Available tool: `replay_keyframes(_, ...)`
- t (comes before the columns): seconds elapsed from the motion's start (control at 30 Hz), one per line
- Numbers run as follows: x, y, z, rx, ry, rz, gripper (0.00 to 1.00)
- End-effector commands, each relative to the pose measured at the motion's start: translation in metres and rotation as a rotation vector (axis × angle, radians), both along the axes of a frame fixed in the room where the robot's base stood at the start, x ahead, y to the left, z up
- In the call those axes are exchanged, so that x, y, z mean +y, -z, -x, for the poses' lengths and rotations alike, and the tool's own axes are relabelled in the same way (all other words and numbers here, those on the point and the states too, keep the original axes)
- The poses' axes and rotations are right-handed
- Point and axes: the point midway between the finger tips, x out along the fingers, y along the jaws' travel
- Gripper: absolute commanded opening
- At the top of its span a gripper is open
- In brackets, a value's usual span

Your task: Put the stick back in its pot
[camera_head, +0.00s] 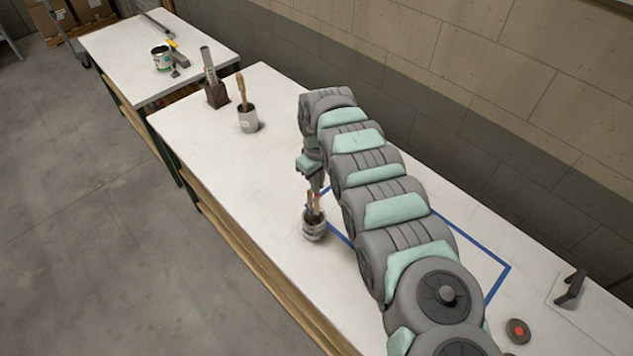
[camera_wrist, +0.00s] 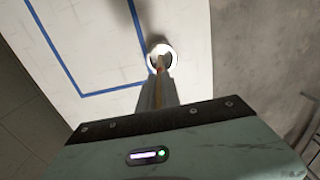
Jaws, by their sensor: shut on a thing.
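My gripper (camera_head: 315,190) points down, shut on a thin brownish stick (camera_head: 310,205), directly above a small grey pot (camera_head: 314,228). The stick's lower part overlaps the pot's mouth. I cannot tell how deep it sits inside. In the wrist view, the gripper fingers (camera_wrist: 158,92) reach toward the round, bright-rimmed pot (camera_wrist: 151,61), with a short bit of stick (camera_wrist: 159,68) showing between the fingertips and the opening. The fingers hide most of the stick there. The pot stands upright on the white table.
A blue taped outline (camera_head: 478,238) lies beside the pot, partly under my arm. A second pot (camera_head: 249,123) holds a wooden-handled tool. A dark block (camera_head: 216,95) with an upright tool stands behind it. A red-marked disc (camera_head: 518,331) and dark bracket (camera_head: 571,289) are at right.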

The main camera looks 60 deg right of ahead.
Motion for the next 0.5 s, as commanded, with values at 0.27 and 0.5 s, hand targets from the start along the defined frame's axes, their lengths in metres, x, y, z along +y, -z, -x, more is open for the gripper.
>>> replay_keyframes(0.27,0.001,0.026,0.000,0.001,0.000,-0.001,0.00)
replay_keyframes(0.5,0.001,0.046,0.000,0.002,-0.001,-0.003,0.00)
